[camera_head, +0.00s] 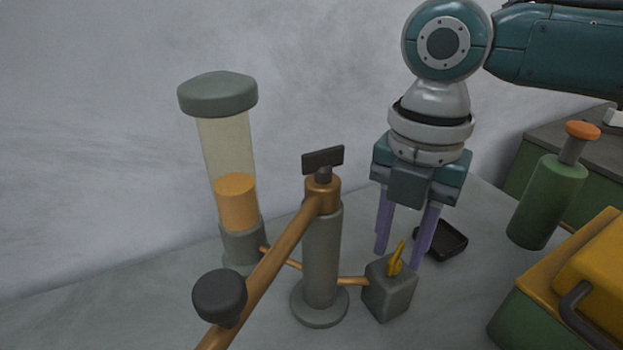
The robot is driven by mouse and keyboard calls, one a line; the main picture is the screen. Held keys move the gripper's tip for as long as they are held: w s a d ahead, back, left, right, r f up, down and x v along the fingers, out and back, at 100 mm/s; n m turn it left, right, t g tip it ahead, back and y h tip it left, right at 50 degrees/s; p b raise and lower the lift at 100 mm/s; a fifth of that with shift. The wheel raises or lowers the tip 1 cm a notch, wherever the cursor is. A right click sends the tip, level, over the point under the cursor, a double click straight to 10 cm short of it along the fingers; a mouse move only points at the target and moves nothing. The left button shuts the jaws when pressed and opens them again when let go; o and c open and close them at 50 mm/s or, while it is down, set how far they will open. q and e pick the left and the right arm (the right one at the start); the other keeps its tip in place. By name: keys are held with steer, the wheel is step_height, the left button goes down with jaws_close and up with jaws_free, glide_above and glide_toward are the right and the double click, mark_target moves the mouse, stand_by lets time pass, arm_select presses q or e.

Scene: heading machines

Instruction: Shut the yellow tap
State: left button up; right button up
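The yellow tap (396,259) is a small handle that stands up, tilted slightly, on top of a grey block (389,292). A copper pipe (352,281) enters the block from the left. My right gripper (398,254) points down from above with its two purple fingers apart, one on each side of the tap handle in the picture. I see nothing held between the fingers, and I cannot tell whether either finger touches the handle. My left gripper is not in view.
A grey post (322,258) with a long copper lever (266,268) and black knob (220,297) stands left of the tap. Behind it is a clear cylinder (226,148) with orange contents. A black tray (440,241), green bottle (546,202) and yellow-topped machine (590,265) stand right.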

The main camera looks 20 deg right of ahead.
steer(key=shift+f, duration=0.15)
jaws_close()
stand_by(0.5)
